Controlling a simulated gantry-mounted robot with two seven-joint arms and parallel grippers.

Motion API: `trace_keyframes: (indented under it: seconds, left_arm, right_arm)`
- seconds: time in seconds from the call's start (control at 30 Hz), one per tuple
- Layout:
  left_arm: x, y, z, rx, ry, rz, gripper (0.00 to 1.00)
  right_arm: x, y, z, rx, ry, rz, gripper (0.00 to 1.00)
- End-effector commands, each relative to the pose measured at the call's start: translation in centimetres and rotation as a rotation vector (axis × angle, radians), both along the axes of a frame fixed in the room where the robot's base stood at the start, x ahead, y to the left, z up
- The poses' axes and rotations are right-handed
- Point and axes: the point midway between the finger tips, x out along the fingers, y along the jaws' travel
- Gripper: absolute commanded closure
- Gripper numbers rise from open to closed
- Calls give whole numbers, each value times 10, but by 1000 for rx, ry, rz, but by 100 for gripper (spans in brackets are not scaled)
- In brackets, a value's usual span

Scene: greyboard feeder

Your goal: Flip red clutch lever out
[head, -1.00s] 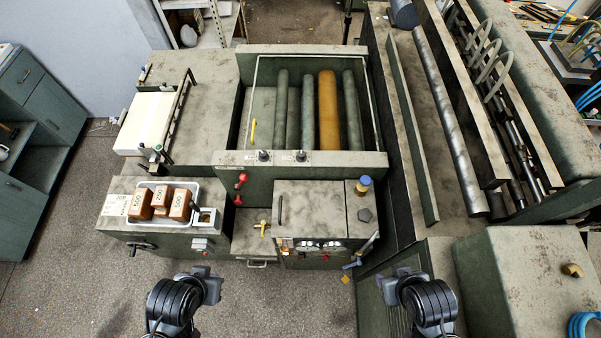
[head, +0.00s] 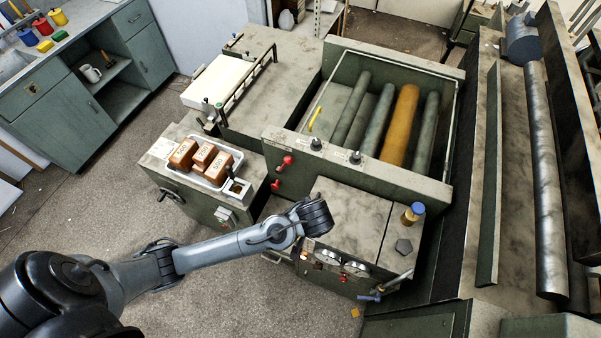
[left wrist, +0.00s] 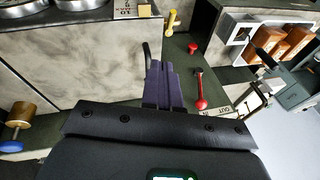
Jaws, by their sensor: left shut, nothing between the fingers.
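Two red levers sit on the green front of the machine. The upper one (head: 284,161) shows in the left wrist view as a long red lever (left wrist: 200,90) beside a label that seems to read "OUT". The lower one (head: 276,184) shows there as a short red knob (left wrist: 192,48). I cannot tell for sure which is the clutch lever. My left gripper (left wrist: 162,66) is shut and empty, left of the long red lever in the wrist view and apart from it. In the head view its fingers are hidden behind my wrist. My right gripper is out of view.
A tray (head: 213,183) of brown weights is to the left. A yellow handle (left wrist: 171,22) is near the gripper.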

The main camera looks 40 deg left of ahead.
Motion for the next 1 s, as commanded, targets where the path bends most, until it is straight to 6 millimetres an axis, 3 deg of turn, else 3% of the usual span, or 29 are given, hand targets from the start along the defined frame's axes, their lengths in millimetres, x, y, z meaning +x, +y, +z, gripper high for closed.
trace_keyframes:
  seconds: [0.03, 0.1, 0.4, 0.6, 1.0]
  left_arm:
    - [20, 8, -10, 40, -30, 12, 100]
    - [42, 17, -10, 83, -63, 29, 100]
    - [106, 49, 10, 212, -181, 87, 100]
    - [124, 60, 21, 247, -218, 107, 100]
    - [127, 62, 24, 253, -225, 111, 100]
  right_arm:
    - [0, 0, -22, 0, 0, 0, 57]
    - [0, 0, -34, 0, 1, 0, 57]
    - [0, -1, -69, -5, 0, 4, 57]
    - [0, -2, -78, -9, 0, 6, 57]
    - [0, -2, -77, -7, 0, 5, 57]
